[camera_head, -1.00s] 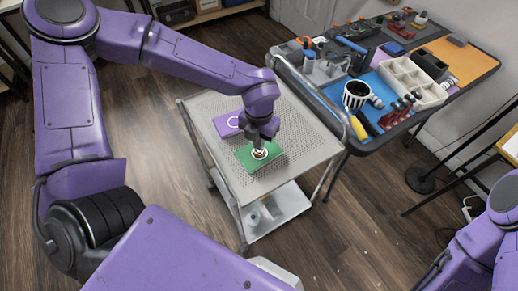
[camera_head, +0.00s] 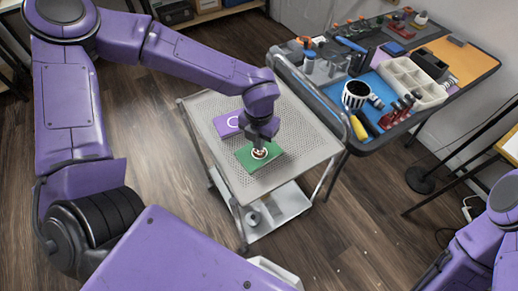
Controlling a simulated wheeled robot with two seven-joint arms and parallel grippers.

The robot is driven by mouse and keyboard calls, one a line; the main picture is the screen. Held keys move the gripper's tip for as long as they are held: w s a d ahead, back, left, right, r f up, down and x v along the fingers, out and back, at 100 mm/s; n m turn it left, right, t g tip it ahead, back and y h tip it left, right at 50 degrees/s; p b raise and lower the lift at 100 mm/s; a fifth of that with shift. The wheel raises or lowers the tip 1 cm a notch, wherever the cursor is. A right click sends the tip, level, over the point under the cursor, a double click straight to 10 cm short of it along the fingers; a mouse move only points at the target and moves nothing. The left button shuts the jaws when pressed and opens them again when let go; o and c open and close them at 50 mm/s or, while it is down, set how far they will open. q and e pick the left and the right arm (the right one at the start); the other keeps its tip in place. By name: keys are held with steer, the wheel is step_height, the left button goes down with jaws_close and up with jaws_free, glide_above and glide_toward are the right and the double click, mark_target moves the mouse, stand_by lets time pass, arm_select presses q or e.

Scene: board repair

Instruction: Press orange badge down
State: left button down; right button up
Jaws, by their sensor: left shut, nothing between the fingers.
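A green board (camera_head: 272,163) lies on the perforated top of a metal cart (camera_head: 298,120). My left gripper (camera_head: 259,150) points down over the middle of the green board, shut with nothing in it. Its fingertips are at a small round badge (camera_head: 259,154) with a pale ring, mostly hidden by the fingers. I cannot make out the badge's orange colour clearly, nor whether the tips touch it. A purple board (camera_head: 226,124) with a white ring lies just behind, on the same cart. Of my right side only a purple arm part shows at the lower right; its gripper is out of view.
A workbench (camera_head: 470,60) stands to the right of the cart, with a striped mug (camera_head: 355,94), a white divided tray (camera_head: 412,82) and several tools. The cart's right side is clear. A lower shelf (camera_head: 280,212) holds a small metal object.

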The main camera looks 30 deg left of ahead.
arm_select(q)
steer(key=shift+f+b, duration=0.45)
steer(key=shift+f, duration=0.55)
stand_by(0.4)
step_height(320, 180, up, 8)
steer(key=p, duration=0.7)
steer(key=shift+p, duration=0.4)
